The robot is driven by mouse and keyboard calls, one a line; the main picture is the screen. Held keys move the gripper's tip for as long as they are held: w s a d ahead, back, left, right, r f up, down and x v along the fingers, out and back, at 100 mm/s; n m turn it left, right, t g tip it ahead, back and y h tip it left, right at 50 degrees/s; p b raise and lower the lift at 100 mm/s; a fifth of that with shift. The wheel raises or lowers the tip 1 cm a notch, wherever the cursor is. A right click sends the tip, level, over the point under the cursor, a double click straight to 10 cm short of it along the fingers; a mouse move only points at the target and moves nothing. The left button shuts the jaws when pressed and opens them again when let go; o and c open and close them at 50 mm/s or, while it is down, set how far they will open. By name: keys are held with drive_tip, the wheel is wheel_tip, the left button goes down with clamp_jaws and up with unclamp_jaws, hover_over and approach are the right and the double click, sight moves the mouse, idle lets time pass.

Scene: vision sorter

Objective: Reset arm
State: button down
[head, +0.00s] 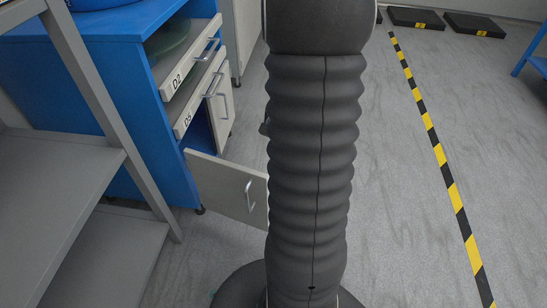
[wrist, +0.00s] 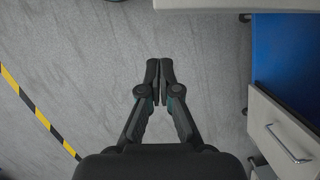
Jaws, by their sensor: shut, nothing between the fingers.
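My gripper (wrist: 159,75) is in the wrist view, pointing away over the grey floor. Its two fingertips are together with nothing between them. In the head view my own dark ribbed arm (head: 313,150) stands upright in the middle and hides part of the floor behind it. The gripper itself does not show in the head view.
A blue cabinet (head: 112,68) stands at the left with drawers marked D2 (head: 178,82) and D5 (head: 183,120) and an open lower door (head: 222,186). Grey shelves (head: 85,262) are at the near left. Yellow-black tape (head: 437,152) crosses open floor at the right.

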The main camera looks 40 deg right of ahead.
drive_tip(key=s+p+v, duration=0.1)
drive_tip(key=v, duration=0.7)
drive_tip(key=shift+w, duration=0.4)
drive_tip(key=shift+d, duration=0.1)
drive_tip(key=s+a+r+n+t+p, duration=0.1)
drive_tip(key=s+a+r+n+t, duration=0.1)
drive_tip(key=a, duration=0.6)
drive_tip(key=s+a+r+n+t+h+p, duration=0.1)
drive_tip(key=s+a+r+n+t, duration=0.1)
drive_tip(key=s+a+r+n, duration=0.3)
drive_tip(key=s+a+r+n+t+h+p, duration=0.1)
drive_tip(key=a+r+n, duration=0.4)
drive_tip(key=a, duration=0.6)
wheel_tip(320, 180, up, 3)
drive_tip(key=shift+s+a+f+t+p, duration=0.25)
drive_tip(key=shift+s+t+p, duration=0.35)
drive_tip(key=shift+s+t, duration=0.5)
